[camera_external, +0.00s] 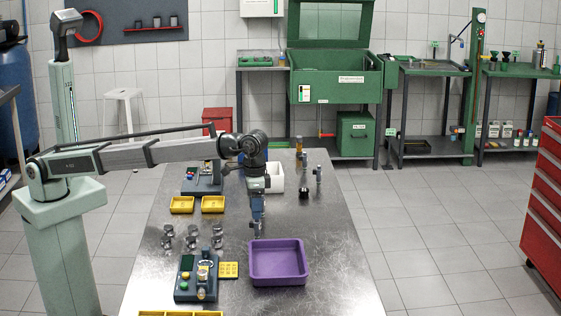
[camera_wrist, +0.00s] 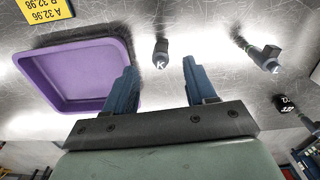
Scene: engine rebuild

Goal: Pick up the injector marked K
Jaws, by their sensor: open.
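The injector marked K (camera_wrist: 161,50) is a small dark and grey piece with a white K on its end. In the wrist view it appears beyond my fingertips, lined up with the gap between them. My gripper (camera_wrist: 159,68) has two blue fingers spread apart with nothing between them. In the external view my gripper (camera_external: 257,234) points down at the far left corner of the purple tray. I cannot pick out the K injector in the external view; the arm may hide it.
The purple tray (camera_wrist: 125,45) lies left of K in the wrist view. An injector marked L (camera_wrist: 266,58) and another dark marked piece (camera_wrist: 284,102) lie to the right. A yellow numbered plate (camera_wrist: 45,10) is at the upper left. Bare metal surrounds K.

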